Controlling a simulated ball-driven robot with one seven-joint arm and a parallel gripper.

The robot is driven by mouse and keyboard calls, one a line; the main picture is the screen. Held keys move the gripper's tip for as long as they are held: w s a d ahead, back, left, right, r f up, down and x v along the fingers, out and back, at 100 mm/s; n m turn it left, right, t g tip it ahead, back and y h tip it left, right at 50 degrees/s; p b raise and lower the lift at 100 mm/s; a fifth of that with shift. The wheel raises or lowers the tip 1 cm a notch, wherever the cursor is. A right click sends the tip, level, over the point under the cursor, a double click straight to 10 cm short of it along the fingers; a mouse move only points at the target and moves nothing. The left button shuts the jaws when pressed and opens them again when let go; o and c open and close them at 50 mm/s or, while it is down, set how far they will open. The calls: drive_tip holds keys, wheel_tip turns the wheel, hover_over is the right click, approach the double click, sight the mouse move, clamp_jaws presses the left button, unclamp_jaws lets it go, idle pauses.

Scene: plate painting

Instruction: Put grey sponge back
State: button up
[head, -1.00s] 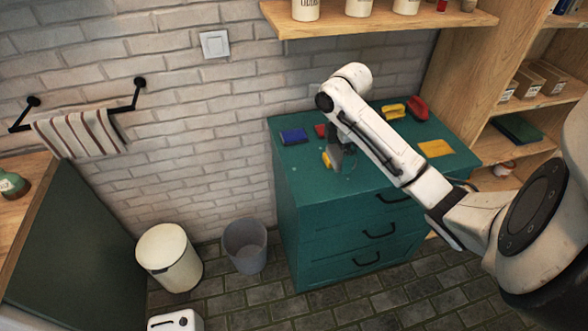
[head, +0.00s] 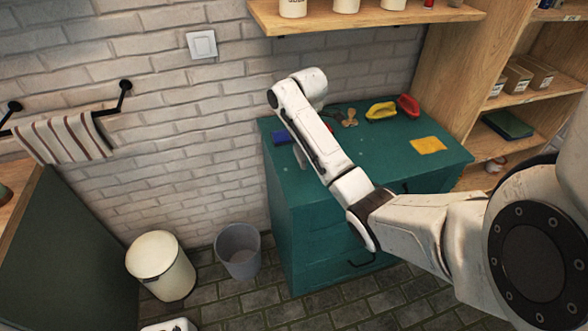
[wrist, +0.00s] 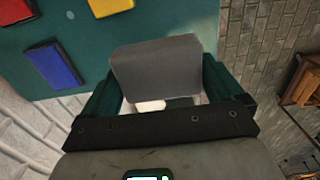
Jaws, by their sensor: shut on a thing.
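The grey sponge (wrist: 157,68) is a grey block in the wrist view, clamped between the two green fingers of my gripper (wrist: 160,88). Past it lies the green top of the cabinet (wrist: 120,35), with the floor showing to the right. In the head view my arm covers most of the gripper, which is over the left front part of the cabinet top (head: 368,155). I cannot make out the sponge clearly there. Whether the sponge touches the top is not clear.
Farther right on the cabinet are a yellow item (head: 381,110), a red item (head: 408,105) and a yellow cloth (head: 428,145).

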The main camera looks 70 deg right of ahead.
sight(294, 172)
drive_tip(key=w+f, duration=0.2)
drive_tip(key=f, duration=0.1)
drive_tip(key=shift+w+d+f, duration=0.1)
drive_tip(key=shift+w+d, duration=0.2)
drive_tip(key=shift+w, duration=0.05)
drive_tip(key=shift+w+f, duration=0.55)
drive_tip(key=shift+f, duration=0.2)
drive_tip(key=shift+f+p, duration=0.75)
drive_tip(key=shift+f, duration=0.85)
drive_tip(key=shift+f, duration=0.15)
drive_tip(key=o, duration=0.6)
drive_tip(key=shift+d, duration=0.1)
drive_tip(key=shift+c, duration=0.2)
